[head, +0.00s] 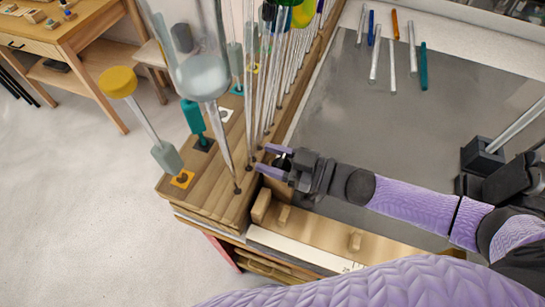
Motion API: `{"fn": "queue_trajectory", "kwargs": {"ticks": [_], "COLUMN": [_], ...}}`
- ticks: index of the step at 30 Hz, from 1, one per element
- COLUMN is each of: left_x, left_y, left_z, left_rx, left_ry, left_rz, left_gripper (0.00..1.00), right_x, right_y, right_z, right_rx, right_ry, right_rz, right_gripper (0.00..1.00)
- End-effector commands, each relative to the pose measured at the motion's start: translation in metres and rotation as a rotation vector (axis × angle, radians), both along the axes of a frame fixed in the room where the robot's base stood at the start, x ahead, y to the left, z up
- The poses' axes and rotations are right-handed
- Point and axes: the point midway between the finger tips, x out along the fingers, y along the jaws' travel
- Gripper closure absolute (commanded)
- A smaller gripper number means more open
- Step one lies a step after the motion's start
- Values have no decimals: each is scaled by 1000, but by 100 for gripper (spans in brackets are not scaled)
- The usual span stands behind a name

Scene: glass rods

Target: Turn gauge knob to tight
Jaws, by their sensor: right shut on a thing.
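My right gripper (268,160) reaches in from the right, with its purple fingertips pointing left at the inner edge of the wooden rack. It is shut on a small dark knob (283,162), seen between its fingers and partly hidden by them; I take it to be the gauge knob. No tight mark or dial can be made out at this size. My left gripper is not in view.
Several upright glass rods (249,100) and a large glass vessel (200,70) stand close left of my right gripper on the wooden rack (215,200). Loose rods (375,55) lie on the grey surface (330,110). A wooden ledge (320,230) lies below my gripper.

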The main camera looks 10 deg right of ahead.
Motion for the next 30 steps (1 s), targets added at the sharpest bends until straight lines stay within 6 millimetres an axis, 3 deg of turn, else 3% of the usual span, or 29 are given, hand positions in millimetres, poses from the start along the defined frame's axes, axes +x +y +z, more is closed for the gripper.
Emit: {"fn": "queue_trajectory", "kwargs": {"ticks": [3,4,8,19,30], "left_x": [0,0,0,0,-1], "left_y": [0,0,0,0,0], "left_z": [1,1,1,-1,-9], "left_rx": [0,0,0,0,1], "left_ry": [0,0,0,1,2], "left_rz": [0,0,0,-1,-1], "left_gripper": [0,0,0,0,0], "right_x": [0,0,0,-4,-45], "right_y": [0,0,0,-6,-69], "right_z": [1,1,1,-1,-2], "right_rx": [1,1,0,0,-3], "right_ry": [-1,-1,0,4,4], "right_rz": [-1,-1,-1,-3,-1], "right_gripper": [100,41,14,12,12]}}
